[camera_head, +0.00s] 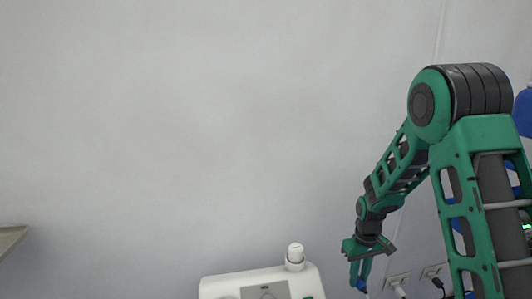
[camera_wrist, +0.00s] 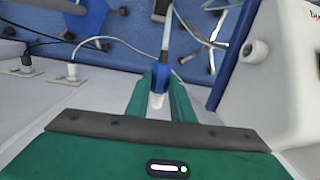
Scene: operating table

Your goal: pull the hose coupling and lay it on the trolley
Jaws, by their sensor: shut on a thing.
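My gripper (camera_head: 360,273) hangs at the lower right in the head view, pointing down. In the wrist view its two green fingers (camera_wrist: 161,84) are shut on the hose coupling (camera_wrist: 159,81), a blue piece with a whitish end toward the palm. A pale hose (camera_wrist: 167,32) runs from the coupling away from the palm. The coupling's blue part also shows below the fingers in the head view (camera_head: 361,285). I cannot tell whether the coupling touches anything else. The trolley cannot be made out for certain.
A white device (camera_head: 236,285) with a white knob (camera_head: 295,254) stands left of my gripper. Wall sockets with plugs (camera_head: 397,286) are close on the right. A grey tray-like edge (camera_head: 10,238) shows at the far left. The wall between is bare.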

